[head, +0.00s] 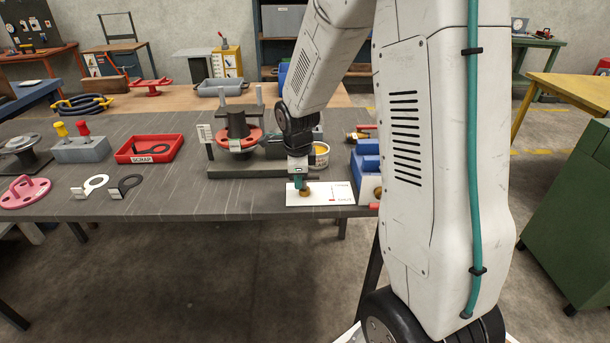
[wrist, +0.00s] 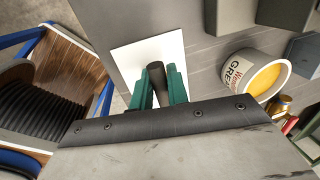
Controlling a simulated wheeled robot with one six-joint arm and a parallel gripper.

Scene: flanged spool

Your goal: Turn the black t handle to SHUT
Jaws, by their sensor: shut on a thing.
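My gripper (head: 301,180) points down over a white plate (head: 327,196) at the front edge of the grey bench. In the wrist view, the gripper's green fingers (wrist: 160,88) are shut on the black t handle (wrist: 155,72), one finger on each side. In the head view, a brass fitting (head: 305,192) shows just under the fingers on the plate; the black handle is mostly hidden by the gripper. Small marks and a red line show on the plate's right part, too small to read. The plate also shows in the wrist view (wrist: 125,62).
A tub of yellow grease (wrist: 254,75) stands beside the plate. A flanged spool fixture (head: 238,135) stands behind and to the left; blue bins (head: 366,165) are to the right. A red scrap tray (head: 150,148) and hooks lie further left. The bench's front middle is clear.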

